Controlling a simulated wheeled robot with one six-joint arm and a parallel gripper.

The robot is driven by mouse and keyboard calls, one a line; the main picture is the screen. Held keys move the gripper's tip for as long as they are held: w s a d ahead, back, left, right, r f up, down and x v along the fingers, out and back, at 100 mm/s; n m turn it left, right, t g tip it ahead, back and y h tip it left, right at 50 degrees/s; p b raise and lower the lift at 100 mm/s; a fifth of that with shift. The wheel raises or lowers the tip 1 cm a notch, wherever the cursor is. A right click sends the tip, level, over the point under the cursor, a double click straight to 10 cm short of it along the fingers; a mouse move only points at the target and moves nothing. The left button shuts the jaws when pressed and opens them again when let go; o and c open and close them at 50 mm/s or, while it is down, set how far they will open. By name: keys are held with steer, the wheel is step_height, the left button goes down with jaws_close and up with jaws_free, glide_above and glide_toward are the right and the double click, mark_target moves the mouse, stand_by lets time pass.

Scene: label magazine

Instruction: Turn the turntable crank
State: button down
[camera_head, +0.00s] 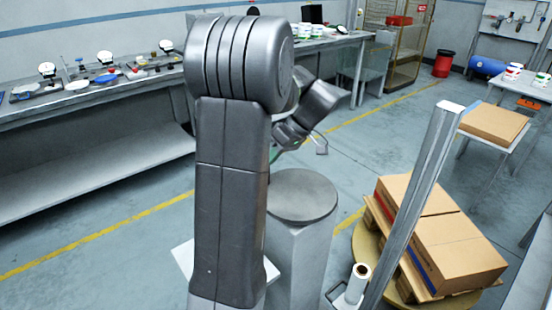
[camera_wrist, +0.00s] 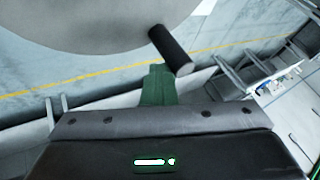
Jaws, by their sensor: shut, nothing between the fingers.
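A round grey disc (camera_head: 303,196) tops a grey pedestal in front of me, just right of my arm in the head view. In the wrist view its underside or face, a pale grey disc (camera_wrist: 80,22), fills the upper left. A black cylindrical crank handle (camera_wrist: 170,50) sticks out at the disc's edge. My gripper (camera_wrist: 157,69) shows as green fingers, shut and empty, just below and left of the handle's near end. Whether they touch it I cannot tell. In the head view my arm hides most of the gripper and the crank.
Cardboard boxes (camera_head: 440,248) lie on a pallet on a round wooden platform at the right, behind a grey post (camera_head: 415,200). A long workbench (camera_head: 90,100) with several small items runs along the left. A roll (camera_head: 357,283) stands near the front. Open floor lies behind the pedestal.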

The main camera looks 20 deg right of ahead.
steer(key=shift+s+a, duration=0.7)
steer(key=shift+a, duration=0.25)
